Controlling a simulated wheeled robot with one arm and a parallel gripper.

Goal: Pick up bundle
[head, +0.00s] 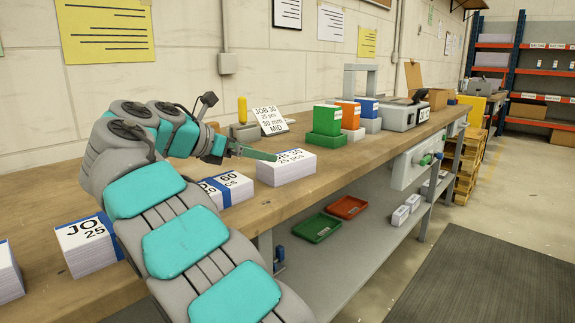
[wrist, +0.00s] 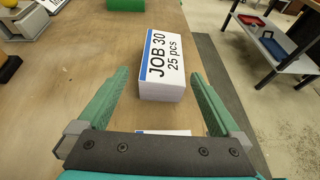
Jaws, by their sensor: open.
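A white paper bundle (head: 287,170) labelled JOB 30, 25 pcs lies on the wooden bench. It also shows in the wrist view (wrist: 162,68), with a blue stripe along its label's left side. My gripper (head: 262,155) is open, its green fingers at the bundle's near end in the head view. In the wrist view my gripper (wrist: 158,76) has one finger on each side of the bundle's near part in the picture, with gaps visible. I cannot tell the fingers' height against it. A sign (head: 270,121) reading JOB 30, 25 pcs, 30 mm, MID stands behind.
Another blue-banded bundle (head: 228,188) lies just left of the JOB 30 bundle, and a further one (head: 88,246) lies nearer the left. Bare bench (wrist: 95,50) lies left of the bundle in the wrist view.

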